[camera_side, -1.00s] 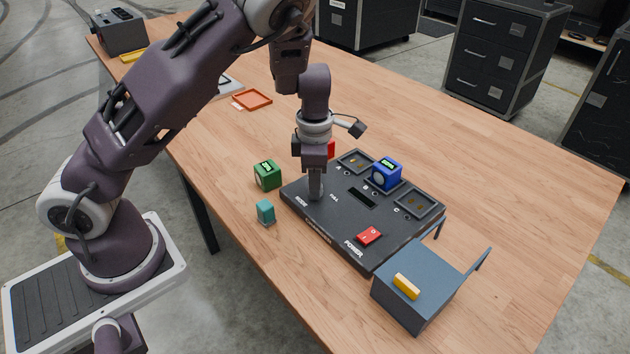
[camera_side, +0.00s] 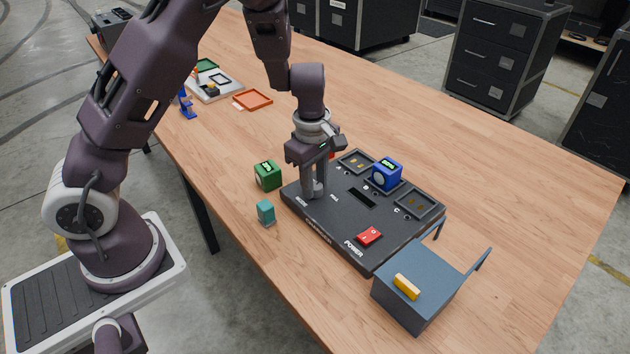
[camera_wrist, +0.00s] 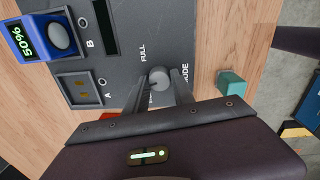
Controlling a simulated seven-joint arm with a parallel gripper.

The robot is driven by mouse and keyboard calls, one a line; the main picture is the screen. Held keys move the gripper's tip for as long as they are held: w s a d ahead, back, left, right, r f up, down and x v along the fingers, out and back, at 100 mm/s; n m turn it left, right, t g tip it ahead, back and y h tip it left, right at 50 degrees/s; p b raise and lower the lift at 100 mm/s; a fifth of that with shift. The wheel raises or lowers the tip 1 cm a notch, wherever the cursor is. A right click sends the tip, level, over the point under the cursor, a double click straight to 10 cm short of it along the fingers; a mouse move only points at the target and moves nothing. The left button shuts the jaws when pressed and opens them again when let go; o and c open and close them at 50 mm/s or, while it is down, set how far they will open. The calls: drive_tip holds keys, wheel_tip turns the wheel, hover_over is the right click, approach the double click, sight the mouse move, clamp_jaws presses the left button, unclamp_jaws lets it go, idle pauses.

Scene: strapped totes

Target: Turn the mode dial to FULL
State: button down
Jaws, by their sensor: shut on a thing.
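The mode dial (camera_wrist: 159,79) is a round grey knob on the dark control panel (camera_wrist: 130,20). In the wrist view the word FULL is printed beside it, and part of the word MODE shows past a finger. My gripper (camera_wrist: 160,88) is shut on the dial, one finger on each side of it. In the side view my gripper (camera_side: 314,192) reaches down to the left end of the panel (camera_side: 330,223), and its fingers hide the dial there. I cannot tell which mark the dial points to.
The panel carries a red POWER switch (camera_side: 369,236) and a blue block (camera_side: 386,174) reading about 50% in one bay. A green block (camera_side: 267,176) and a teal block (camera_side: 266,212) stand left of the panel. A grey-blue box (camera_side: 418,285) with a yellow handle stands at its front right.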

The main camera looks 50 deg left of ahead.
drive_tip(key=m, duration=0.4)
drive_tip(key=shift+w+m, duration=0.1)
drive_tip(key=shift+m, duration=0.2)
drive_tip(key=m, duration=0.3)
drive_tip(key=shift+m, duration=0.3)
drive_tip(key=m, duration=0.3)
drive_tip(key=shift+m, duration=0.3)
drive_tip(key=shift+m+h, duration=0.3)
drive_tip(key=shift+m, duration=1.6)
drive_tip(key=c, duration=1.1)
unclamp_jaws()
drive_tip(key=shift+o, duration=0.2)
